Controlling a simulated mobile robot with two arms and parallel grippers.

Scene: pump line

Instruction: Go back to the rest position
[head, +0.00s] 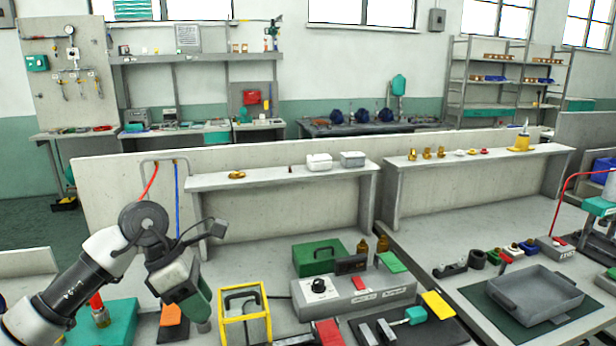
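My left arm comes in from the lower left. Its wrist bends over, and my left gripper (196,302) points down above the left part of the near workbench. The gripper is seen from behind and the side, so the gap between its fingers is hidden. I see nothing hanging from it. An orange item (171,314) and a yellow frame (245,312) are close on either side of it in the picture. My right gripper is not in view.
A teal block (112,325) lies beside my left arm. A grey control box (353,290), a green case (319,257) and a grey tray (535,292) stand to the right. A raised shelf (270,176) runs along the back. Bare bench shows around (250,262).

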